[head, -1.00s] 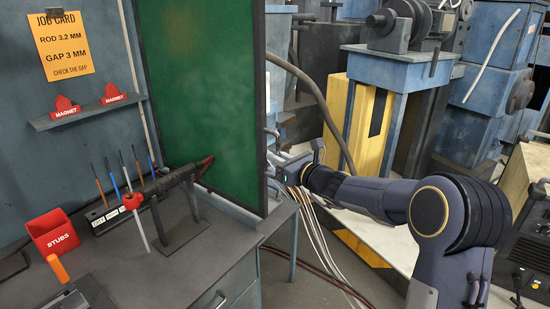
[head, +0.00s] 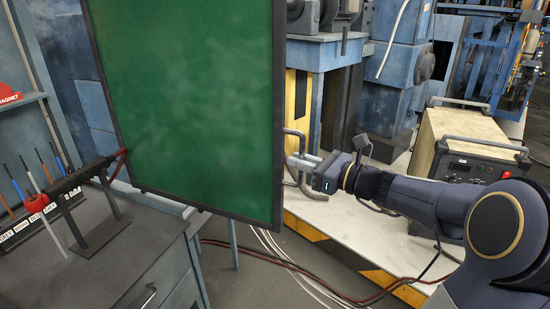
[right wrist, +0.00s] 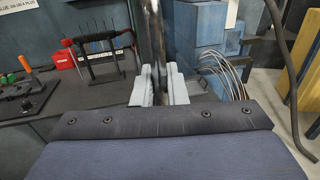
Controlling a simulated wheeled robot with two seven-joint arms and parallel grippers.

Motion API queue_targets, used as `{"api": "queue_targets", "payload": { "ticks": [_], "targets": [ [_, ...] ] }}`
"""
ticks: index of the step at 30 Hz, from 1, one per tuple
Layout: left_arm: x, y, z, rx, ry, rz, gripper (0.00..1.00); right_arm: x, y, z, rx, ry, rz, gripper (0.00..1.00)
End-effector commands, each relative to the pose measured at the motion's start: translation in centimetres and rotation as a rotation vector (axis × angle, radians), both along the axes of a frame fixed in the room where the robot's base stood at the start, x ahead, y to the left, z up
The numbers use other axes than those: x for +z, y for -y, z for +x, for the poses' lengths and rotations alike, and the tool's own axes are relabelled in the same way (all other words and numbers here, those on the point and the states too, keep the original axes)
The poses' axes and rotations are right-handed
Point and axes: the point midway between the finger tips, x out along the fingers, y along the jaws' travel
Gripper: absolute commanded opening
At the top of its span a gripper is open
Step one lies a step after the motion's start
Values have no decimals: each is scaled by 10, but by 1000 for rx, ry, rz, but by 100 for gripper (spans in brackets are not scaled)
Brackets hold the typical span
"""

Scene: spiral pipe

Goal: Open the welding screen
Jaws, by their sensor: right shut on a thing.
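The welding screen (head: 185,100) is a green panel in a dark frame, standing upright beside the workbench in the head view. A handle (head: 296,136) sticks out from its right edge. My right gripper (head: 297,161) is at that edge, shut on the handle; the screen frame partly hides the fingertips. In the right wrist view the two grey fingers (right wrist: 158,88) close around a dark upright bar, and the screen is seen edge-on. My left gripper is out of view.
The workbench (head: 150,255) at left carries a torch on a stand (head: 75,180) and rods. A welding machine (head: 465,145) stands at right on a pale platform (head: 350,225). Cables (head: 320,285) lie on the floor below the screen.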

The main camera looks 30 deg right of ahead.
Motion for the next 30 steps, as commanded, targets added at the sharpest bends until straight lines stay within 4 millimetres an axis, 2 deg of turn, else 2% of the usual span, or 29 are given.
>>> {"api": "queue_targets", "payload": {
  "ticks": [6,12,27,28,30],
  "targets": [
    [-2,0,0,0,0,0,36,-1,27,-34,-2,-1,2,0],
    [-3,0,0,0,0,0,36,-1,40,-51,0,0,1,0],
    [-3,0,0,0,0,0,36,0,44,-56,2,0,1,0],
    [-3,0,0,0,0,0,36,0,44,-56,2,0,1,16],
    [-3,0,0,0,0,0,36,0,44,-56,2,0,1,26]
  ]
}}
